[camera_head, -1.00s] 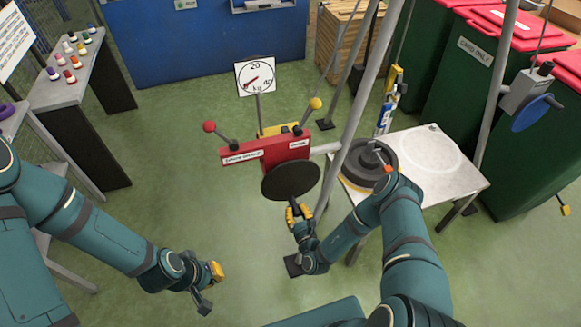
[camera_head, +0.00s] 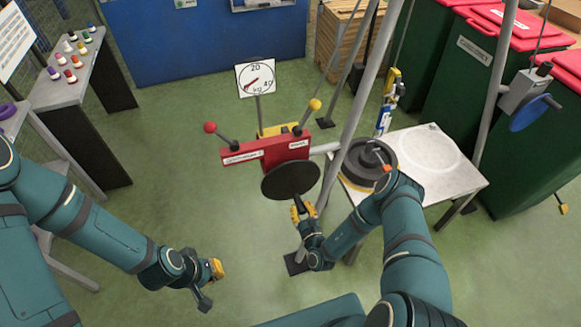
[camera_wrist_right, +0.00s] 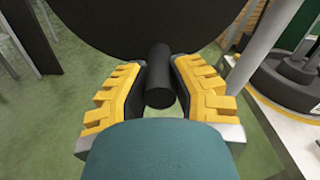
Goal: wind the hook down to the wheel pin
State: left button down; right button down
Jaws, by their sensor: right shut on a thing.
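My right gripper (camera_head: 304,211) is shut on a short black handle (camera_wrist_right: 159,78) just below the black disc (camera_head: 291,180) of the red winch box (camera_head: 268,150). In the right wrist view the handle sits between the yellow pads (camera_wrist_right: 160,90), under the disc's dark edge. A yellow and blue hook block (camera_head: 388,95) hangs upright above the dark wheel (camera_head: 367,160), which lies on a white table. An orange-tipped pin (camera_head: 388,168) shows at the wheel; contact with the hook cannot be told. My left gripper (camera_head: 211,286) is open and empty, low at left.
A dial (camera_head: 255,77) marked in kg stands behind the winch. Grey poles (camera_head: 360,90) rise beside the wheel. Green bins and a grey bench (camera_head: 62,90) flank the clear floor.

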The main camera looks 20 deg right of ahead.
jog(key=shift+w+d+r, duration=0.1)
jog(key=shift+d+r, duration=0.05)
jog(key=shift+d, duration=0.1)
jog(key=shift+d+r+n+p, duration=0.3)
jog(key=shift+d+n+p, duration=0.45)
jog(key=shift+n, duration=0.55)
jog(key=shift+d, duration=0.1)
jog(key=shift+d+r+n+p, duration=0.5)
jog(key=shift+d+n+p, duration=0.25)
jog(key=shift+n, duration=0.45)
jog(key=shift+d+r+n+p, duration=0.6)
jog(key=shift+d+n+p, duration=0.15)
jog(key=shift+n, duration=0.45)
